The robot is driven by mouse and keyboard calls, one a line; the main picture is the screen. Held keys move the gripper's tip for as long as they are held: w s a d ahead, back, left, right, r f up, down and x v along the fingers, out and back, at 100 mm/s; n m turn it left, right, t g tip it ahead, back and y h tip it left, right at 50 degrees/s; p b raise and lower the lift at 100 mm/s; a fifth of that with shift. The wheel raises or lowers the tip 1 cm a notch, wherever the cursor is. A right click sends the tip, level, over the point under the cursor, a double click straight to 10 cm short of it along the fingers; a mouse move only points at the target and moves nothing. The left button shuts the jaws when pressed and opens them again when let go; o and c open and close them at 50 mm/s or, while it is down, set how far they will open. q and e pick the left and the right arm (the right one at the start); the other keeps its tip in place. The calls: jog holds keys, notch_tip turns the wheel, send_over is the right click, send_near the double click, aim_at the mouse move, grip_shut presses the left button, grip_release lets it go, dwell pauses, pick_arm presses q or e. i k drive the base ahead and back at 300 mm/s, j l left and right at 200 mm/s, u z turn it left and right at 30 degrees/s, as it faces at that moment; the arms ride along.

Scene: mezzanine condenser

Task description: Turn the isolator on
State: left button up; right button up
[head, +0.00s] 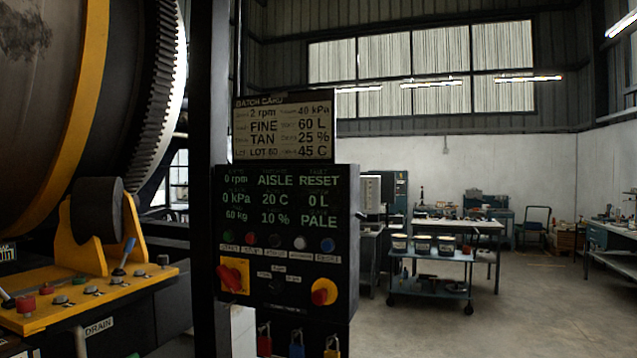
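A black control panel (290,215) stands upright right of a dark column. At its lower left is a yellow square plate with a red rotary handle (231,276), which looks like the isolator. The handle seems to lie at a slant; I cannot read its position marks. At the lower right a red knob (321,292) sits on a round yellow plate. The lit display reads 0 rpm, AISLE, RESET, 0 kPa, 20 C, 0 L, 60 kg, 10 %, PALE. Neither of my grippers is in view.
A batch card (284,128) tops the panel. Left are a large drum (50,90) and a yellow lever console (90,296). A cart (433,282) with tubs stands behind; the floor at right is clear.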

aim_at(231, 277)
jog(key=i+j, duration=0.1)
jog(key=i, duration=0.25)
jog(key=i+u, duration=0.8)
jog(key=k, duration=0.05)
